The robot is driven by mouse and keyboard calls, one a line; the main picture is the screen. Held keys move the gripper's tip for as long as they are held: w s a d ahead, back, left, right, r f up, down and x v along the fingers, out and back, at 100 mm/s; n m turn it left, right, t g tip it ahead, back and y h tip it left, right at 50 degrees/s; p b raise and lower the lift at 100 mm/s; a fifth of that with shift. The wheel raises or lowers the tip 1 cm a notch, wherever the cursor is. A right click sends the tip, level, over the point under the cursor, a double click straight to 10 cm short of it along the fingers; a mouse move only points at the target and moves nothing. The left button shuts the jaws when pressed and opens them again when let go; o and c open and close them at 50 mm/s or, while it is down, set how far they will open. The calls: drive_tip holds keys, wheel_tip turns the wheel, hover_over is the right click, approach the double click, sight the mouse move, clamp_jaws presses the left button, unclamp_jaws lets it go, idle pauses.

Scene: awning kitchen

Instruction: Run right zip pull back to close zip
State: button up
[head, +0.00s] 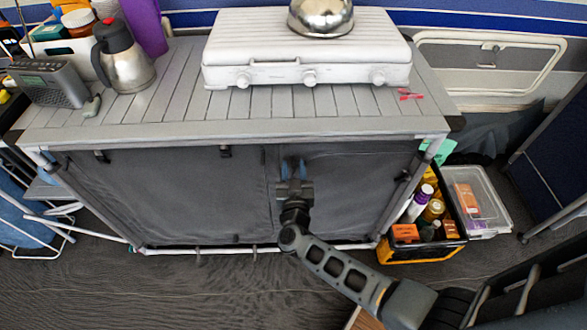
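The grey fabric front (180,195) of the slatted-top kitchen unit hangs below the tabletop. A vertical seam (268,190), which looks like a zip line, runs down near its middle. The right fabric panel (360,190) looks flat and covers the front. My gripper (293,168) is at the upper middle of the front, just right of the seam, with its blue-tipped fingers pointing at the fabric. The fingers look apart, with a gap between them. I cannot make out the right zip pull; it is too small or hidden by my gripper. Contact with the fabric cannot be told.
A white stove (305,50) with a metal bowl (320,15), a steel jug (125,60) and a radio (50,85) stand on top. A bottle crate (425,225) and a clear box (475,200) stand on the floor at right. The floor at front left is clear.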

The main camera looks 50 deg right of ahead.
drive_tip(key=shift+d, duration=0.1)
drive_tip(key=shift+c, duration=0.5)
clamp_jaws()
idle(0.9)
